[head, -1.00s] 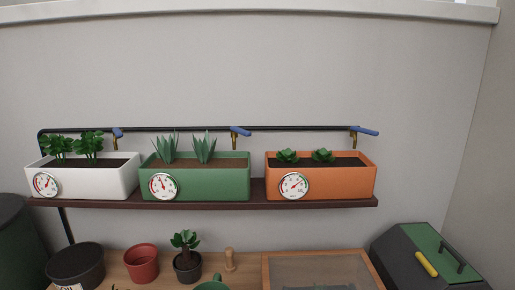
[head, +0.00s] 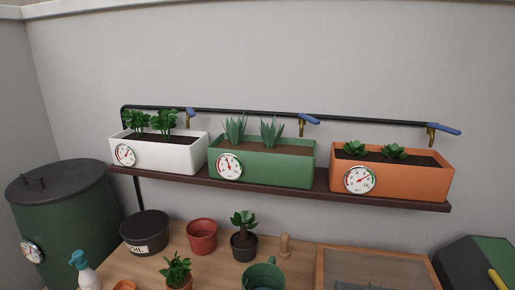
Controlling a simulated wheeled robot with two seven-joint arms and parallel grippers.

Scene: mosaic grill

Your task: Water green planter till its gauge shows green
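The green planter (head: 285,174) stands in the middle of a dark wall shelf, with two spiky plants in brown soil. Its round gauge (head: 229,166) is on the front left; the needle points roughly up, but its exact reading is too small to tell. A tap with a blue handle (head: 309,118) hangs from the black pipe above the planter's right end. A green watering can or mug (head: 264,275) is partly cut off at the bottom edge. Neither of my grippers is in view.
A white planter (head: 180,157) and an orange planter (head: 420,184) flank it on the shelf (head: 320,190). Below, a wooden table (head: 205,266) holds pots, a spray bottle (head: 82,268) and a framed box (head: 375,262). A green barrel (head: 75,215) stands left.

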